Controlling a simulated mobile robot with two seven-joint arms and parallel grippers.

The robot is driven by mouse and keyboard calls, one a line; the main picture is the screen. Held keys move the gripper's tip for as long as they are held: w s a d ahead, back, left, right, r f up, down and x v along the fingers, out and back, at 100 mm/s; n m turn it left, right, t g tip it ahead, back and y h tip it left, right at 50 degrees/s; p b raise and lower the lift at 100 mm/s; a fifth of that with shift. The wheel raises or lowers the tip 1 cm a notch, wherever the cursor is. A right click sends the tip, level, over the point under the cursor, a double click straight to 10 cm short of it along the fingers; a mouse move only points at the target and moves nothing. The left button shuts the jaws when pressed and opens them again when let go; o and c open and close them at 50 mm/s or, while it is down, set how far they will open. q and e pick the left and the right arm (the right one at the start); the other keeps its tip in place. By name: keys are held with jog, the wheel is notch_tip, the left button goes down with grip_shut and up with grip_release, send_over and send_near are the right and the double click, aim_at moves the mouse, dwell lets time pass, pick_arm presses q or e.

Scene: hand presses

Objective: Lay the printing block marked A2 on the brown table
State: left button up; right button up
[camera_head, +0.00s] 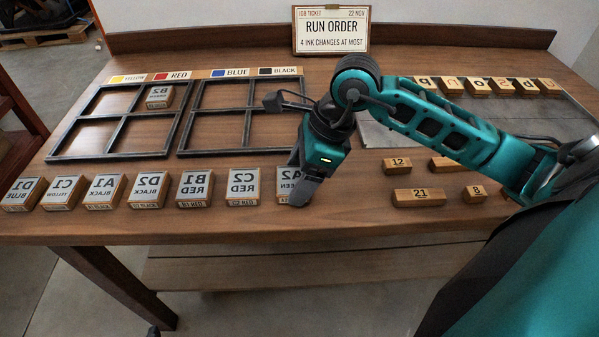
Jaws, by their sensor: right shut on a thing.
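The printing block marked A2 (286,178) stands at the right end of a row of blocks near the front edge of the brown table (350,222). The gripper hides part of the block. I cannot tell whether the block touches the table. My left gripper is not in view.
Blocks D1 (22,192) to C2 (242,185) line up left of A2. Dark frames (181,118) lie behind, one holding block B2 (160,96). Small numbered wooden pieces (419,197) lie to the right. A job ticket (331,30) stands at the back. Bare table lies in front of the row.

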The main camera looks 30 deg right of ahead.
jog(key=shift+f, duration=0.2)
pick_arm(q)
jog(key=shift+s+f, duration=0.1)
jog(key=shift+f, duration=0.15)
pick_arm(e)
jog(key=o, duration=1.1)
jog(key=shift+r, duration=0.1)
jog(key=shift+d+r, duration=0.1)
jog(key=shift+r, duration=0.3)
pick_arm(q)
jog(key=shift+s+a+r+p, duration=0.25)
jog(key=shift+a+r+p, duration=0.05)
jog(key=shift+p, duration=0.45)
pick_arm(e)
jog(key=v, duration=1.1)
jog(key=shift+s+r, duration=0.1)
jog(key=shift+r, duration=0.15)
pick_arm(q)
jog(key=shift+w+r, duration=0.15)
